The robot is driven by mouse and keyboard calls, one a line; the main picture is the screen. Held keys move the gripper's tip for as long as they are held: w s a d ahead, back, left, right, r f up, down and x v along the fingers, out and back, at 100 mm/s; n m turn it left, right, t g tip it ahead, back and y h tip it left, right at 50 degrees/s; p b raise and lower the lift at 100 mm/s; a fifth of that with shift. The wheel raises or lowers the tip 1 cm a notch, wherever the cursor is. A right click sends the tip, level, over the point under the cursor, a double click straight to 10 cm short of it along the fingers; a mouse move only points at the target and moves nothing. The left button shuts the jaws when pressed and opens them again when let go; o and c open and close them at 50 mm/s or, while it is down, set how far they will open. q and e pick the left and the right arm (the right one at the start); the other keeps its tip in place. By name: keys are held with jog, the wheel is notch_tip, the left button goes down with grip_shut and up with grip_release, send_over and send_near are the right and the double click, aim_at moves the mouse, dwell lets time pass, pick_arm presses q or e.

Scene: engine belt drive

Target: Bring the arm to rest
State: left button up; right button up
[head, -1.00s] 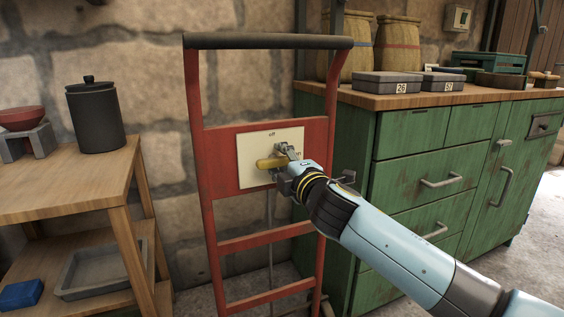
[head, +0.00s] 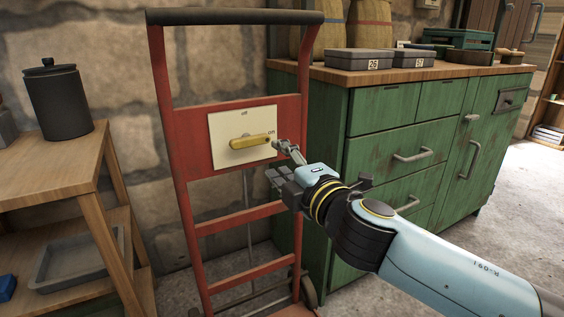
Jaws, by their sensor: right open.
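My right gripper (head: 279,162) is open and empty, in front of the red frame and just right of the cream switch plate (head: 225,128). My right arm comes in from the lower right. A yellow lever handle (head: 250,141) on the plate lies nearly level, with its right end towards the "on" mark. An "off" mark is at the top of the plate. The gripper is apart from the handle. My left gripper does not show.
The plate is on a red hand truck (head: 183,139) with a dark top bar. A green cabinet (head: 365,135) with grey boxes (head: 379,60) stands right, close behind my arm. A wooden shelf table (head: 50,172) with a dark canister (head: 58,100) stands left. Floor is free at far right.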

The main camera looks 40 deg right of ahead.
dwell(0.8)
jog(key=s+d+f+m+g+p, duration=0.1)
jog(key=s+f+m+g+p, duration=0.45)
jog(key=f, duration=0.85)
jog(key=s+f+m+g+p, duration=0.1)
jog(key=s+f+g+p, duration=0.25)
jog(key=s+f, duration=0.75)
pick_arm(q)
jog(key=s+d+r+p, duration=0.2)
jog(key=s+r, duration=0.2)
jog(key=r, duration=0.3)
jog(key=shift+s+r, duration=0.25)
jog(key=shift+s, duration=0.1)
pick_arm(e)
jog(key=s+a+f+m+g+y, duration=0.1)
jog(key=s+f+m+g, duration=0.1)
jog(key=s+f, duration=0.4)
jog(key=s+a+f+m+g+y, duration=0.1)
jog(key=s+f, duration=0.5)
jog(key=s, duration=0.8)
jog(key=s+a+f+m+g+y, duration=0.1)
jog(key=s+f+m+g, duration=0.4)
jog(key=s, duration=0.5)
jog(key=shift+s+a+f, duration=0.2)
jog(key=shift+a+f, duration=0.35)
jog(key=shift+a, duration=0.3)
